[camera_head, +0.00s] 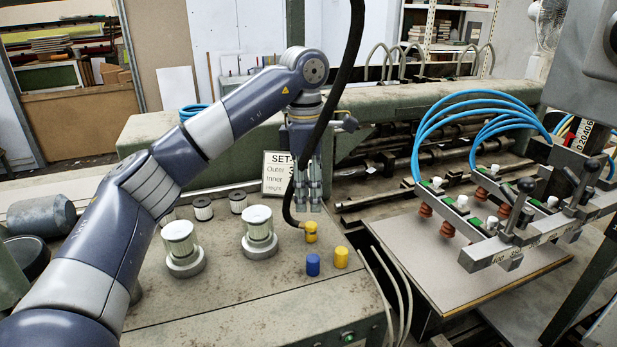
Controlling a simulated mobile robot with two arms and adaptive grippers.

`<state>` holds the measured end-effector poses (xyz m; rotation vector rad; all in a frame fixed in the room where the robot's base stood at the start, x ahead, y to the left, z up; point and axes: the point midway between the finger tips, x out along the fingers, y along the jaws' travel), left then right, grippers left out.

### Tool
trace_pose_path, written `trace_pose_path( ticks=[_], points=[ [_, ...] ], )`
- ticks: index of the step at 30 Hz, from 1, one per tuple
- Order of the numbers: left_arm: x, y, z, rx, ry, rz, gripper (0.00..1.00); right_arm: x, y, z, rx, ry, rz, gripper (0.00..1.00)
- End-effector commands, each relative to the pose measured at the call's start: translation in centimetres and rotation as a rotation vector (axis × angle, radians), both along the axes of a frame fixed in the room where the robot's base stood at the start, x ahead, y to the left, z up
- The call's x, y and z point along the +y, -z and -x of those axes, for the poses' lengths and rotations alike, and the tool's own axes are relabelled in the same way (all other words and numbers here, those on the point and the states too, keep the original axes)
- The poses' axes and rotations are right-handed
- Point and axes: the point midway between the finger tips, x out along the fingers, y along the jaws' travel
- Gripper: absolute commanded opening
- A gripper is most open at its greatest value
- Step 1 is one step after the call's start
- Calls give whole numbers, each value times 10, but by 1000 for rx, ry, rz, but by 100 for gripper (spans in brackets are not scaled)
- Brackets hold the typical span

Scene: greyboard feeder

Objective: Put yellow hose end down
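The yellow hose end (311,232) is at the end of a thin black hose (291,205), over the worn top of the grey-green machine. It looks upright at the surface, but I cannot tell whether it touches. My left gripper (308,207) points down just above and behind it, with its fingertips apart from the yellow part. Its fingers look close together, and the hose partly covers the wrist, so whether they are open or shut is unclear. My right gripper is out of view.
Two silvery knobs (259,230) (181,246) stand on the machine top (240,300) to the left. A "SET" sign (276,174) stands behind the gripper. At right, a suction-cup frame (520,243) with blue hoses (450,110) is over a grey board (455,285).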

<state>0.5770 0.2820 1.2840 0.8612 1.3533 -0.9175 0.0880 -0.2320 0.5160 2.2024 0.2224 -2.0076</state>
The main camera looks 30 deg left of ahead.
Motion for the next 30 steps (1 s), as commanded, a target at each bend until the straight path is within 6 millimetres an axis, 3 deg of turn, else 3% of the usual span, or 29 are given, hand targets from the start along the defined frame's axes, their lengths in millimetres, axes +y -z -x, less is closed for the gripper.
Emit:
trace_pose_path(
  ticks=[3, 9, 30],
  points=[
    [1, -17, 0, -2, -1, -1, 39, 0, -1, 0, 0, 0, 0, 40],
    [2, -30, 0, 0, 0, 0, 39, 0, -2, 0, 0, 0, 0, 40],
    [1, -32, 0, 1, 0, 0, 39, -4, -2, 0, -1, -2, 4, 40]
  ],
)
